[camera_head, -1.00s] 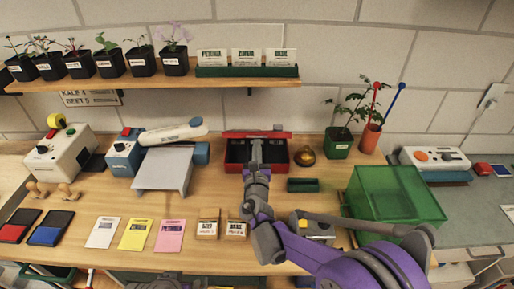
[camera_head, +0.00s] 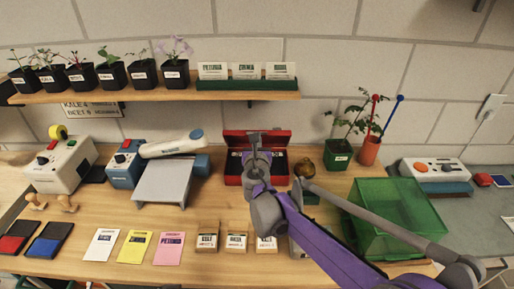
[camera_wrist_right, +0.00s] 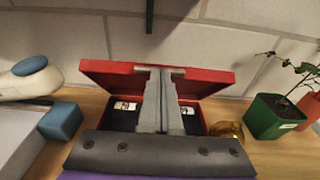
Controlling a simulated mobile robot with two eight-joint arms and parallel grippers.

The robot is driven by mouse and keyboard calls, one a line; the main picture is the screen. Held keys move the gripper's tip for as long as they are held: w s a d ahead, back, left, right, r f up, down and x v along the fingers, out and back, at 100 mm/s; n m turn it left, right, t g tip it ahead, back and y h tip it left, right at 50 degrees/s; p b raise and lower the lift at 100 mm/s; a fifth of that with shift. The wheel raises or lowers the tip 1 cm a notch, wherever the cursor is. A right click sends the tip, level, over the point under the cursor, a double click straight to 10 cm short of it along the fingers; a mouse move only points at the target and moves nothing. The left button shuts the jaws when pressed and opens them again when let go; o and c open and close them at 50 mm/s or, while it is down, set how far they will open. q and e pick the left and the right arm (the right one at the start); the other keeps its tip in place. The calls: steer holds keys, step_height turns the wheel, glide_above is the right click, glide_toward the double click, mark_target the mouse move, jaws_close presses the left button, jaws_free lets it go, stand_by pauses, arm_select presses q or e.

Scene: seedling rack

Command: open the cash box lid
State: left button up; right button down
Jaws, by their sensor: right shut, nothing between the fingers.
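The red cash box (camera_head: 232,179) stands at the back middle of the bench, below the shelf. Its lid (camera_head: 233,138) is up and tilted back, so the dark inside shows. In the right wrist view the raised lid (camera_wrist_right: 100,74) spans behind my fingers, and labelled items lie in the dark compartments (camera_wrist_right: 122,118). My right gripper (camera_head: 254,136) is shut and empty, in front of the lid and above the open box. It also shows in the right wrist view (camera_wrist_right: 160,72); I cannot tell whether it touches the lid. My left gripper is not in view.
A brass round object (camera_head: 304,167) sits right of the box. A green translucent crate (camera_head: 400,212) stands at the right front. A grey stand (camera_head: 165,182) is to the left. The shelf (camera_head: 150,95) overhangs behind. Seed packets lie in front.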

steer(key=w+r, duration=0.1)
steer(key=w, duration=0.1)
steer(key=w+r+p, duration=0.1)
steer(key=w, duration=0.2)
steer(key=w+r+p, duration=0.1)
steer(key=w+r, duration=0.1)
steer(key=shift+w+r, duration=0.1)
steer(key=shift+w, duration=0.3)
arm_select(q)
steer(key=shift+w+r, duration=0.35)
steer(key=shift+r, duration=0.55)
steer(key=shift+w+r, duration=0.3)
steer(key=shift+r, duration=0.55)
arm_select(e)
steer(key=shift+w+r, duration=0.15)
steer(key=shift+w, duration=0.95)
